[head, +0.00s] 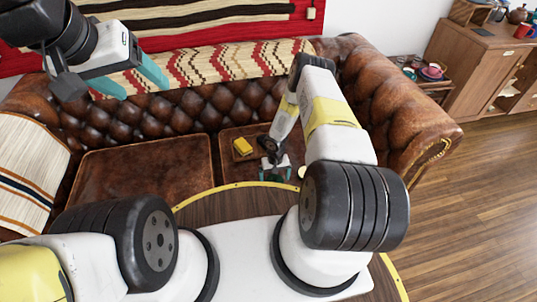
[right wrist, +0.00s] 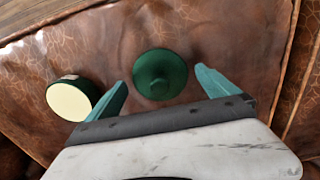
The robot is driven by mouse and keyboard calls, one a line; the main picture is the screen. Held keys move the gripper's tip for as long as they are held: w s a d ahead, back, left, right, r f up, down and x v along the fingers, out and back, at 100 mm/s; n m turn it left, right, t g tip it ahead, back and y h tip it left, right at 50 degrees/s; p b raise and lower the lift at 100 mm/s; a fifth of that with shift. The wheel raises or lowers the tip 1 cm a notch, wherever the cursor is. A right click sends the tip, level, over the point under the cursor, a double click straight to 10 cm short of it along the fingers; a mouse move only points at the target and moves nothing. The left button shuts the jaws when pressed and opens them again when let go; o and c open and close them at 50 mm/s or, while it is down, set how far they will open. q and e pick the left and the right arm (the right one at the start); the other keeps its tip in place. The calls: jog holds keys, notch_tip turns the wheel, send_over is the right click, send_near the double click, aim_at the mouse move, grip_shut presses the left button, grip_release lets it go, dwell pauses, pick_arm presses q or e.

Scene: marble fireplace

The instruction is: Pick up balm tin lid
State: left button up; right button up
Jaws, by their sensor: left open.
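The balm tin lid (right wrist: 160,74) is a round dark green piece with a raised knob at its middle, lying on brown leather in the right wrist view. Beside it on the left lies a dark green tin (right wrist: 70,98) with a cream face; its cream face also shows in the head view (head: 301,172). My right gripper (right wrist: 160,81) is open, with teal fingers on either side of the lid and gaps visible between. In the head view my right gripper (head: 275,172) is low over the sofa seat. My left gripper (head: 143,90) is open and empty, raised at upper left.
The brown leather sofa (head: 205,100) has a tufted back and a right armrest (head: 405,110). A yellow item (head: 242,146) lies on the seat near my right gripper. A side table with cups (head: 432,72) is at right.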

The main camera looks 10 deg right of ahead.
jog(key=c, duration=1.1)
jog(key=shift+c, duration=0.2)
jog(key=shift+r, duration=0.15)
